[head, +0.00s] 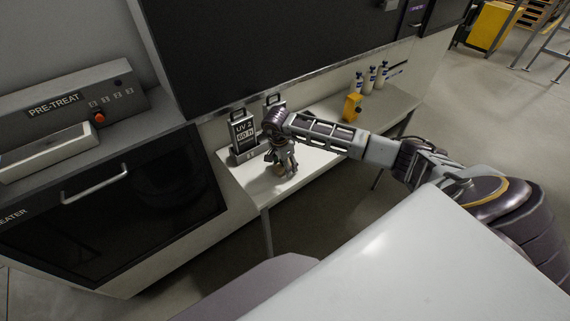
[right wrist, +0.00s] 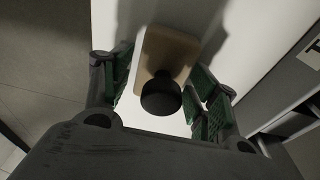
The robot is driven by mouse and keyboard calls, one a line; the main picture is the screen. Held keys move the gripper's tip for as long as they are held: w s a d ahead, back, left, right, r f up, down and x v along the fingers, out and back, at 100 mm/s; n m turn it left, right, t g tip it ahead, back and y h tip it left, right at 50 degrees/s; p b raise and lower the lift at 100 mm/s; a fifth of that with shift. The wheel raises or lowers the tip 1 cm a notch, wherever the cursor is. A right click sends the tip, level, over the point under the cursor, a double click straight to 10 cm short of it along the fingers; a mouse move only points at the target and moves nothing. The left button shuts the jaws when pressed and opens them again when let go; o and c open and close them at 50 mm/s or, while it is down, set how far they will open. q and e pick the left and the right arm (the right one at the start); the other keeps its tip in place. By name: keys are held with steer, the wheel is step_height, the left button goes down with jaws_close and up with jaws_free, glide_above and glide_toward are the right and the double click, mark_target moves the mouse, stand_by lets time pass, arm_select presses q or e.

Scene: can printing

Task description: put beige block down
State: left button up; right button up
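In the right wrist view the beige block (right wrist: 168,50) shows below my right gripper (right wrist: 160,105), with a round black knob (right wrist: 160,97) on it, over a white surface. The knob lies between the two green-padded fingers. The fingers are spread, with a light gap between the knob and the left pad; the right pad is very near the knob. In the head view my right gripper (head: 282,170) points down low over the white table (head: 255,187) near its left end. The block is mostly hidden by the fingers there. My left gripper is not in view.
A grey box marked UV 2 (head: 244,135) stands just behind my right gripper, with a similar one beside it. A yellow block (head: 352,107) and several white bottles stand farther right. The PRE-TREAT unit (head: 70,110) is at left. The table's front left corner is clear.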

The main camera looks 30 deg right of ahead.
steer(key=shift+r, duration=0.15)
stand_by(0.3)
steer(key=shift+r, duration=0.15)
steer(key=r, duration=0.4)
steer(key=a+r+b, duration=0.1)
steer(key=r, duration=0.2)
steer(key=r+b, duration=0.1)
steer(key=r, duration=0.3)
steer(key=shift+a+r, duration=0.35)
steer(key=shift+a, duration=0.05)
